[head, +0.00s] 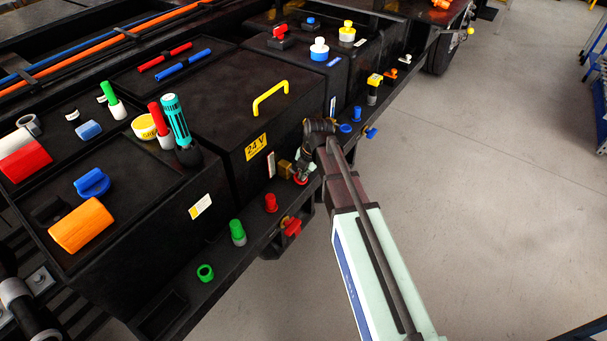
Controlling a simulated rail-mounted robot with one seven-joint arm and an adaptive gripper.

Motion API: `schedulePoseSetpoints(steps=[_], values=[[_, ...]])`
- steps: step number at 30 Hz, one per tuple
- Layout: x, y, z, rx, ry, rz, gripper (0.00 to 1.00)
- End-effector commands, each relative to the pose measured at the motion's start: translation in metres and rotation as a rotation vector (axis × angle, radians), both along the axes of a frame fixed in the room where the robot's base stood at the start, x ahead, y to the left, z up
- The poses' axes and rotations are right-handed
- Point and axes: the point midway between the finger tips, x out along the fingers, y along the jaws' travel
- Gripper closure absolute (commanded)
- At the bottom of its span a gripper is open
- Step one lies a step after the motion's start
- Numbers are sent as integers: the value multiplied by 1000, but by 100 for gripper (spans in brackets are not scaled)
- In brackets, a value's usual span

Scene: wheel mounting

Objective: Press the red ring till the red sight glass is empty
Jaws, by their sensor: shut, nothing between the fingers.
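My gripper (303,173) points down at the shelf along the front of the black boxes, with its fingers together. A red ring (301,181) shows right at the fingertips. It looks as if they touch or stand just over it; I cannot tell which. A narrow pale upright strip (271,164), perhaps the red sight glass, is on the front of the 24 V box, left of my gripper. It is too small for me to read a level or a clear red colour in it.
A brass-coloured block (286,168) stands close left of my gripper. A red cylinder (271,202), a red valve handle (291,226) and a green cylinder (237,232) are along the shelf. Blue knobs (345,128) stand farther along.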

Motion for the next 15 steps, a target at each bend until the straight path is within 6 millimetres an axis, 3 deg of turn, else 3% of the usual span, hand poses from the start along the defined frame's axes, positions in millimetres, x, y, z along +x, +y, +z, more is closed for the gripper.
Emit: schedulePoseSetpoints(steps=[15], values=[[0,0,16,0,0,0,100]])
